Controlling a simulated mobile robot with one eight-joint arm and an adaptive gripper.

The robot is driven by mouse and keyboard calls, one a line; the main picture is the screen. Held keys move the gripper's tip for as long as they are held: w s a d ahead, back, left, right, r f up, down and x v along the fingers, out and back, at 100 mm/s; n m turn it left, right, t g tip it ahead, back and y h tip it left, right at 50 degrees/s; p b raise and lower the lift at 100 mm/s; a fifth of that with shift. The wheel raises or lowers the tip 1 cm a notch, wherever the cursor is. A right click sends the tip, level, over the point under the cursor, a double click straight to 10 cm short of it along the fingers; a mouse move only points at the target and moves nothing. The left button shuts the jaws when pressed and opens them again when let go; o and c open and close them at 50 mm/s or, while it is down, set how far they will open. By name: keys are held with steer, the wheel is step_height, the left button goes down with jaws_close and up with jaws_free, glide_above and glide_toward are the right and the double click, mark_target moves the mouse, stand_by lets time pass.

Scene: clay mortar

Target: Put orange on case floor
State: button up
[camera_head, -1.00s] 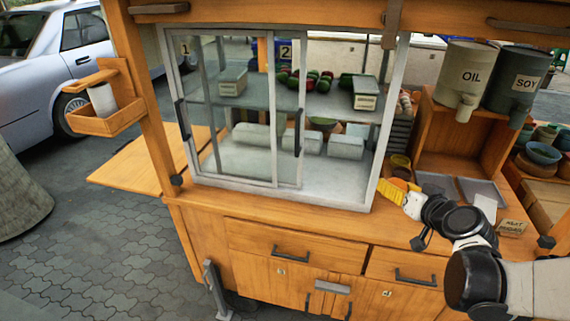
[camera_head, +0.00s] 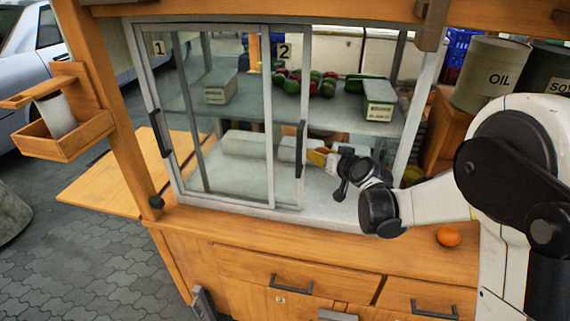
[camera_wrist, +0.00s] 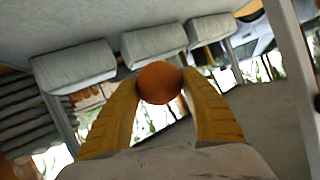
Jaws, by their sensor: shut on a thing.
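An orange (camera_wrist: 160,82) is held between the yellow fingertips of my gripper (camera_wrist: 161,84) in the wrist view. In the head view my gripper (camera_head: 318,157) reaches through the open right side of the glass case, above the case floor (camera_head: 335,202) and below the shelf. The held orange is too small to make out clearly there. The case floor shows at the top of the tilted wrist view (camera_wrist: 60,25), with whitish covered containers (camera_wrist: 154,43) on it. A second orange (camera_head: 448,236) lies on the wooden counter, right of the case.
Sliding doors 1 (camera_head: 205,120) and 2 (camera_head: 285,100) cover the case's left part. The shelf (camera_head: 265,103) bears vegetables and labelled boxes. The right frame post (camera_head: 415,110) stands close to my arm. The front floor area is clear.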

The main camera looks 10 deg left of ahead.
mark_target(320, 188)
step_height(320, 188, down, 10)
steer(key=b, duration=0.4)
steer(key=shift+r+b, duration=0.1)
steer(key=shift+b, duration=0.25)
steer(key=shift+f, duration=0.2)
steer(key=o, duration=1.2)
steer(key=shift+r, duration=0.1)
steer(key=shift+s+d+r, duration=0.15)
steer(key=shift+r, duration=0.1)
steer(key=p+v, duration=0.3)
steer(key=v, duration=0.8)
steer(key=shift+s+d+r+p, duration=0.1)
steer(key=shift+s+d+p, duration=0.05)
steer(key=shift+s+p, duration=0.15)
